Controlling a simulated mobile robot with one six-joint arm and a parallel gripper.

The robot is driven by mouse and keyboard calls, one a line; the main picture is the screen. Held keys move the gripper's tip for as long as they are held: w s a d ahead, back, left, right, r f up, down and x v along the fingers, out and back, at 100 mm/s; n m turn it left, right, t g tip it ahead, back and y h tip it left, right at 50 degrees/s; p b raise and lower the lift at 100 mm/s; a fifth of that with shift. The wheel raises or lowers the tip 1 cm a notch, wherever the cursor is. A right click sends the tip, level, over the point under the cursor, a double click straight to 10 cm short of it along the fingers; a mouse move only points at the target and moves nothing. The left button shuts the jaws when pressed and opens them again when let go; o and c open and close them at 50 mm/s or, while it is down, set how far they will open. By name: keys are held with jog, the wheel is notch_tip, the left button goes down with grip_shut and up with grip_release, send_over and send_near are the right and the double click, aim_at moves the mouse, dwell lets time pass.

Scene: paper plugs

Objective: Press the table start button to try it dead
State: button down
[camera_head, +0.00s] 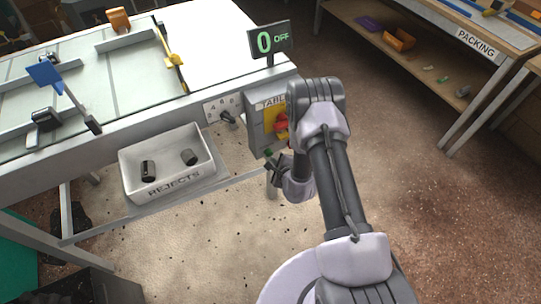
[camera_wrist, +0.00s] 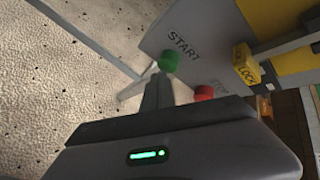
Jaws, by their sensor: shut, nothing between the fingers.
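The green START button (camera_wrist: 168,62) sits on the grey control panel (camera_wrist: 188,28) below its printed word in the wrist view. In the head view the grey TABLE box (camera_head: 257,118) hangs at the table's right end, and a small green spot, the button (camera_head: 268,153), shows by my gripper. My gripper (camera_head: 271,164) is shut and empty; in the wrist view its fingertips (camera_wrist: 160,80) are right at the green button. I cannot tell whether they touch it.
A red STOP button (camera_wrist: 203,92) and a yellow LOCK tag (camera_wrist: 246,66) sit beside START. A REJECTS tray (camera_head: 166,178) holding two dark plugs is left of the box. The PACKING bench (camera_head: 475,42) stands at the back right; open floor lies between.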

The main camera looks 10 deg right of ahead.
jog(key=shift+w+a, duration=0.1)
jog(key=shift+w, duration=0.35)
jog(key=shift+s, duration=0.1)
dwell(0.5)
jog(key=shift+s+d, duration=0.25)
jog(key=shift+s, duration=0.6)
jog(key=s, duration=0.2)
jog(key=s+d, duration=0.1)
jog(key=s, duration=0.1)
jog(key=shift+s+d+p, duration=0.15)
jog(key=shift+s+p, duration=0.15)
jog(key=shift+s, duration=0.1)
